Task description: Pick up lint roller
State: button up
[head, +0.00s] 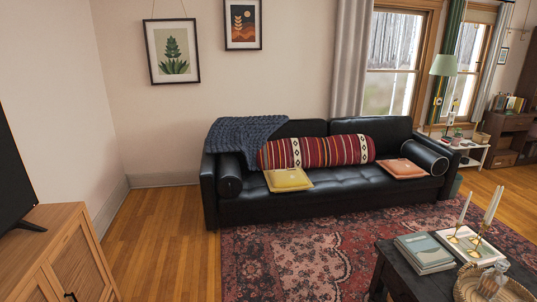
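I cannot make out a lint roller in the head view. A small pale, glassy object (493,279) lies in or stands over a round woven tray (464,287) at the bottom right, but it is too small to identify. The tray rests on a dark coffee table (392,262), which the picture's edge cuts off. My gripper is not in view.
A black sofa (345,192) with cushions and a blue throw stands against the back wall. Books (425,252) and candlesticks (470,240) stand on the coffee table. A wooden cabinet (60,245) is at left. Wood floor (165,240) is clear beside the rug (290,255).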

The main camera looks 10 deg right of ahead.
aim_at(445, 143)
jog(key=i+z, duration=0.1)
jog(key=i, duration=0.55)
jog(key=i+j+z, duration=0.1)
jog(key=i, duration=0.55)
jog(key=i+j+z, duration=0.1)
jog(key=i, duration=0.55)
jog(key=i+j+z, duration=0.1)
jog(key=i, duration=0.55)
jog(key=i+l+z, duration=0.2)
jog(key=i+z, duration=0.6)
jog(key=i+j+z, duration=0.1)
jog(key=i+z, duration=0.3)
jog(key=i, duration=0.2)
jog(key=i+j+z, duration=0.25)
jog(key=i+z, duration=0.15)
jog(key=i+l, duration=0.2)
jog(key=i, duration=0.3)
jog(key=i+l+z, duration=0.1)
jog(key=i, duration=0.35)
jog(key=i+l, duration=0.2)
jog(key=i, duration=0.3)
jog(key=i+l+u, duration=0.15)
jog(key=u, duration=0.15)
jog(key=i+l+u, duration=0.3)
jog(key=k+u, duration=0.1)
jog(key=u, duration=2.35)
jog(key=z, duration=2.95)
